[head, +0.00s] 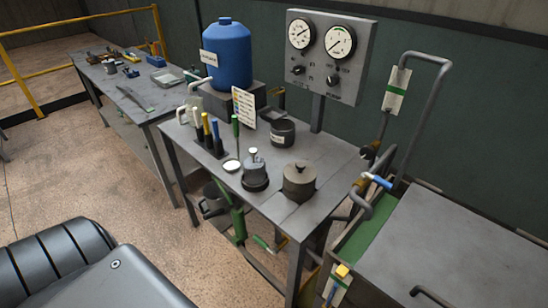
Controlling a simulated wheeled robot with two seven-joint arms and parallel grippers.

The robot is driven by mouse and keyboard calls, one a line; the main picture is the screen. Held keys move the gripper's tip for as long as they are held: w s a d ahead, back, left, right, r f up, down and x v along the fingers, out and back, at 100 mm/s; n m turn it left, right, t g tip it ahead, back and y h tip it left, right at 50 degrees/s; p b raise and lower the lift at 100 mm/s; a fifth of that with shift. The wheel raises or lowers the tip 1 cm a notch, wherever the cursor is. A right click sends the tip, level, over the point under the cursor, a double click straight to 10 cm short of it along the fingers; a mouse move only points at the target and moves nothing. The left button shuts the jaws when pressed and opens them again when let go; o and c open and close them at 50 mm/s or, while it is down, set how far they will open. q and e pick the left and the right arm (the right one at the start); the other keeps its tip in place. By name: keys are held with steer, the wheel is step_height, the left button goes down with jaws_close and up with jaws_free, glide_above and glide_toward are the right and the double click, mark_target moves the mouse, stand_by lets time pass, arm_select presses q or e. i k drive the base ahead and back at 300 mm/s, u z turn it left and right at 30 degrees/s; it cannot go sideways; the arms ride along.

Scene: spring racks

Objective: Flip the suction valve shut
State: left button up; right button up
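I cannot tell for certain which valve is the suction valve, because the labels are too small to read. A blue-handled lever (378,181) sits on the pipework at the right, beside the green-edged cart. A yellow-ended lever (342,270) is lower down, near a hanging tag (336,290). A green-and-yellow lever (262,243) is under the front edge of the middle table. Neither of my grippers is in view.
The middle table (325,160) holds a blue tank (227,54), pots and upright handled tools. A gauge panel (328,58) stands behind it. A grey-topped cart (450,255) with a bent pipe (442,85) is at right. Open floor (120,195) lies at left.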

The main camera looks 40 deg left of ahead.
mark_target(266, 248)
steer(key=u, duration=1.15)
steer(key=k, duration=0.6)
steer(key=z, duration=0.6)
steer(key=i, duration=0.8)
steer(key=u, duration=0.5)
